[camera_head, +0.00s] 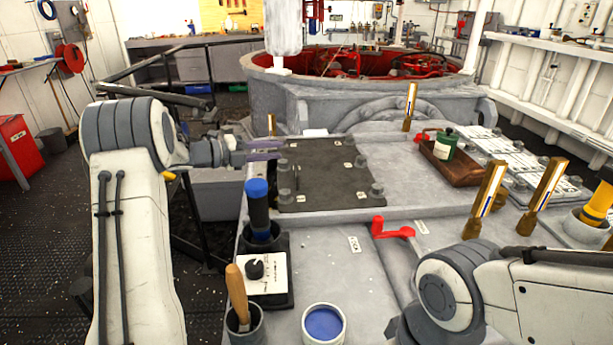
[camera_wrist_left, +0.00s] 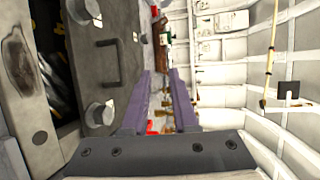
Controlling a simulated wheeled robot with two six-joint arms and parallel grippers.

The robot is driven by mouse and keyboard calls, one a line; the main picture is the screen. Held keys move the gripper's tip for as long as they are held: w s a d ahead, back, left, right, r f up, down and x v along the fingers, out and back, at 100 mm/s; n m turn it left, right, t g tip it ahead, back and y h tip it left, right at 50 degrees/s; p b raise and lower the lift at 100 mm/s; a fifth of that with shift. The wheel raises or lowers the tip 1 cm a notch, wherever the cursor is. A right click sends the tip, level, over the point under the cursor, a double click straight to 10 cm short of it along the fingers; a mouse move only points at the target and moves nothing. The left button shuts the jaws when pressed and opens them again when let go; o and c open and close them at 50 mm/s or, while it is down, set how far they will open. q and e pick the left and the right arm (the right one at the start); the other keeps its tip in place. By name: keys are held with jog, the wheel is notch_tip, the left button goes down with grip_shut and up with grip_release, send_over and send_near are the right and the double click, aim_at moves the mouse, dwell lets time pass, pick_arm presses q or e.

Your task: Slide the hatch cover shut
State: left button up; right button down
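The dark grey hatch cover (camera_head: 330,178) lies flat on the pale deck, with several round knobs along its sides. In the left wrist view, a grey plate (camera_wrist_left: 122,85) carries a bar handle (camera_wrist_left: 107,62) and round knobs; a dark gap (camera_wrist_left: 58,45) shows to its left. My left gripper (camera_head: 277,150) has purple fingers and is at the cover's far left corner, in front of or above it; contact cannot be told. In the wrist view its fingers (camera_wrist_left: 160,78) are apart with nothing between them. My right arm enters at lower right; its gripper is out of sight.
A blue-topped tool (camera_head: 258,212), a wooden-handled brush (camera_head: 237,292) and a blue paint pot (camera_head: 324,324) stand near the front. A red lever (camera_head: 391,230), brass posts (camera_head: 484,198) and a wooden tray (camera_head: 455,168) with a green bottle (camera_head: 446,143) lie to the right.

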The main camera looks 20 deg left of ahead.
pick_arm(q)
jog(key=b, duration=0.6)
send_near(306, 180)
notch_tip(306, 180, up, 4)
jog(key=b+x, duration=0.1)
jog(key=x, duration=0.4)
jog(key=b+x, duration=0.1)
jog(key=x, duration=0.4)
jog(key=shift+d+f, duration=0.1)
jog(key=shift+f, duration=0.15)
jog(key=shift+s, duration=0.1)
jog(key=shift+c, duration=0.4)
grip_shut()
